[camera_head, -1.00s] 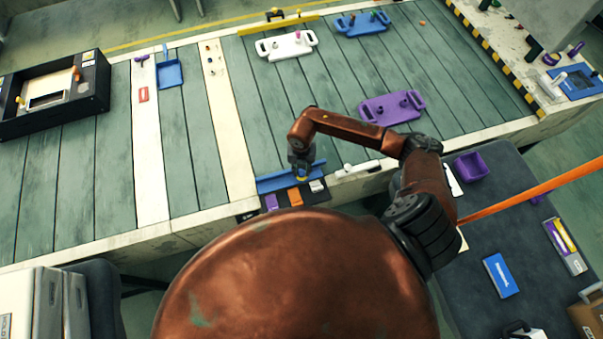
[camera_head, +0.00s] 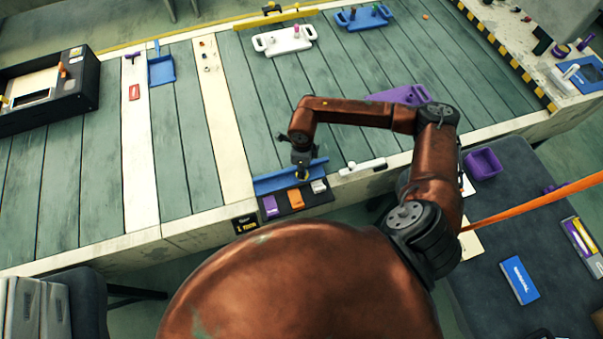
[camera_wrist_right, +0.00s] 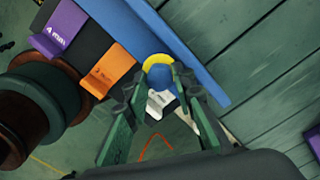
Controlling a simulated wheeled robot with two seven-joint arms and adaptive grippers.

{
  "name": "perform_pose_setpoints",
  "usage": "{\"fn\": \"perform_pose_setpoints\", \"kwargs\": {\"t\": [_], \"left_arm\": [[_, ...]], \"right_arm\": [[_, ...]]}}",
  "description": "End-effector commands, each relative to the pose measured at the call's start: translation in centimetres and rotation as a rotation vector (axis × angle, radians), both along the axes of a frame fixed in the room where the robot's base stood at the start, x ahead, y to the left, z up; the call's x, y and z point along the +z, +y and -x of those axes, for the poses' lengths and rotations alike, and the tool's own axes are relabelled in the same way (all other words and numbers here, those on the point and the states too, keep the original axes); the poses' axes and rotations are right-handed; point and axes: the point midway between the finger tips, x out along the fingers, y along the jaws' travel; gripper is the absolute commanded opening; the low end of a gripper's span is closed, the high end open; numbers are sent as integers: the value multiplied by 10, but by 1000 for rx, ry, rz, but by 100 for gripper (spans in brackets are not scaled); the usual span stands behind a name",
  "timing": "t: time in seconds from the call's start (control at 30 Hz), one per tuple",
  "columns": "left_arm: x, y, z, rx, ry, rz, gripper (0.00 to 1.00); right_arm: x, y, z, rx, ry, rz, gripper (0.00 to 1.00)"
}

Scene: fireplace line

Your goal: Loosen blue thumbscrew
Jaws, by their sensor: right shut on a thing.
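The blue thumbscrew (camera_wrist_right: 160,76) shows as a round blue knob with a yellow ring around its far side in the right wrist view. My right gripper (camera_wrist_right: 162,84) has its green fingers on either side of the knob, shut on it. In the head view my right gripper (camera_head: 301,170) points down at the front edge of the conveyor, by a blue rail (camera_head: 268,185). The arm hides most of the knob there. The rail runs close beside the knob in the wrist view. My left gripper is not in view.
A purple block marked "4 mm" (camera_wrist_right: 60,28), an orange block (camera_wrist_right: 108,68) and a white block (camera_head: 319,186) sit along the dark holder by the rail. A white handle (camera_head: 362,167) lies to the right. A purple tray (camera_head: 400,95) lies behind my arm.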

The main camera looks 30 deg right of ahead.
Motion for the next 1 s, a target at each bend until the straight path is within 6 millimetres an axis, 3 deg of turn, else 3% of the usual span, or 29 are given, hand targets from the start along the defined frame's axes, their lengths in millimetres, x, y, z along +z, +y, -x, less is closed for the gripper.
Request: {"fn": "perform_pose_setpoints", "kwargs": {"t": [0.03, 0.07, 0.23, 0.57, 1.0], "left_arm": [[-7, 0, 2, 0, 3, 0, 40], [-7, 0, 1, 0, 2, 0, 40], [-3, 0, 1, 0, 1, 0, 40], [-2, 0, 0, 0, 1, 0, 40], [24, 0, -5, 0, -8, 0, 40]], "right_arm": [[-4, 1, 0, 51, 1, -1, 0], [-3, 1, 1, 63, 3, -1, 24], [0, 1, 1, 54, 1, -1, 36], [2, 0, 0, 51, 1, -1, 36], [49, 0, 0, 50, -1, 0, 36]]}}
